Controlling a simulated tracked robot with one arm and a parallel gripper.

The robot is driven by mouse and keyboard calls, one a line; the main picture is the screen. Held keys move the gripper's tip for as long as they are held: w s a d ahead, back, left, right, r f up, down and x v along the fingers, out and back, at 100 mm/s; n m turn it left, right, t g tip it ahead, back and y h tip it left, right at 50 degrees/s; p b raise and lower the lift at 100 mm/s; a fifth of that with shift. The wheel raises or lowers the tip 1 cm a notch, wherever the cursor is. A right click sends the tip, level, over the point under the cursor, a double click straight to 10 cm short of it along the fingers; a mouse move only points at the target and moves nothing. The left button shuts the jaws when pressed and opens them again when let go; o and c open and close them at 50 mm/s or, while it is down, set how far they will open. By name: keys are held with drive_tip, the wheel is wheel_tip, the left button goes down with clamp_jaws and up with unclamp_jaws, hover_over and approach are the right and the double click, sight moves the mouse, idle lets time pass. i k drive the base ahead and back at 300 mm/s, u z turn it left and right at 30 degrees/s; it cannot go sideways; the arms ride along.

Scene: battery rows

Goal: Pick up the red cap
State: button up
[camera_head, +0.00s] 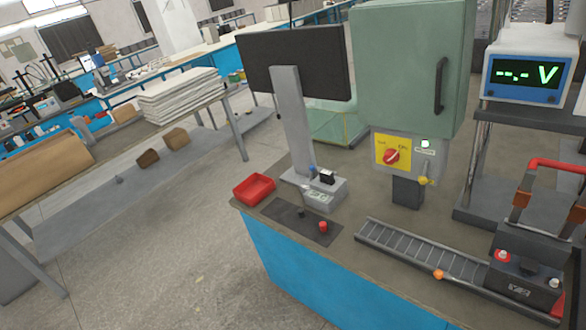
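A small red cap (323,227) stands on a dark mat (273,216) on the workbench, near the bench's front left part. A small dark cap-like piece (301,211) stands on the same mat, to the left of the red cap and a little behind it. The red cap is apart from it, and nothing covers the red cap. My gripper does not show in this view, so I cannot see its fingers.
A red tray (254,188) sits at the bench's left corner. A monitor (297,62) stands behind the mat, beside a green cabinet (407,70). A roller track (420,255) leads right to a dark battery (522,279) with a red terminal. Bare floor (190,230) lies left.

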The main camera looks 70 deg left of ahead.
sight(324, 225)
drive_tip(key=u, duration=0.45)
drive_tip(key=i, duration=0.95)
drive_tip(key=u, duration=1.05)
drive_tip(key=i, duration=0.5)
drive_tip(key=u, duration=0.35)
drive_tip(key=k, duration=0.9)
drive_tip(key=u, duration=0.2)
drive_tip(key=i, duration=0.9)
drive_tip(key=z, duration=0.1)
